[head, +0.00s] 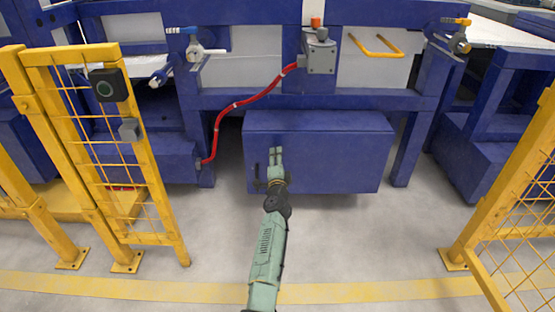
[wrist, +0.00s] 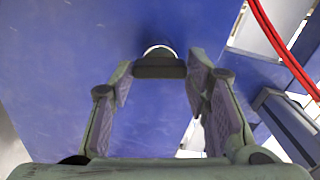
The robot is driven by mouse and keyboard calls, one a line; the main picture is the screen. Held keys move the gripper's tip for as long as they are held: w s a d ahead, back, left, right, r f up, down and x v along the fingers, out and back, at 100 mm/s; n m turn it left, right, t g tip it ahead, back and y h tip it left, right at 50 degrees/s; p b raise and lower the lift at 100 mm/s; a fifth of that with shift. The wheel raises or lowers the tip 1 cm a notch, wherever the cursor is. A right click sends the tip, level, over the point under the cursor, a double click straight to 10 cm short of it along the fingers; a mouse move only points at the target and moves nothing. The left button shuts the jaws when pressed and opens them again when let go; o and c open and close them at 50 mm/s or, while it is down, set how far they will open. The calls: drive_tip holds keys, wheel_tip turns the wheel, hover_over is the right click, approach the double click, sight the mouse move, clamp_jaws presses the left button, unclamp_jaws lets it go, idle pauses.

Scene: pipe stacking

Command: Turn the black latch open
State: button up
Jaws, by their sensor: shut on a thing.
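The black latch (wrist: 160,70) shows in the wrist view as a dark, wide block with a pale metal ring behind it, against a blue panel. My gripper (wrist: 160,75) has one finger on each side of the latch, and the fingertips close on its two ends. In the head view my gripper (head: 276,151) is in front of the large blue box (head: 340,150) under the machine frame. The latch cannot be made out there, as the fingers cover that area.
A red hose (head: 235,103) runs to a grey switch box (head: 320,52) above. Yellow mesh fences stand at left (head: 105,150) and right (head: 520,190). A yellow handle (head: 376,50) is on the upper frame. The grey floor between the fences is clear.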

drive_tip(key=shift+m, duration=1.2)
drive_tip(key=o, duration=1.2)
drive_tip(key=shift+c, duration=0.2)
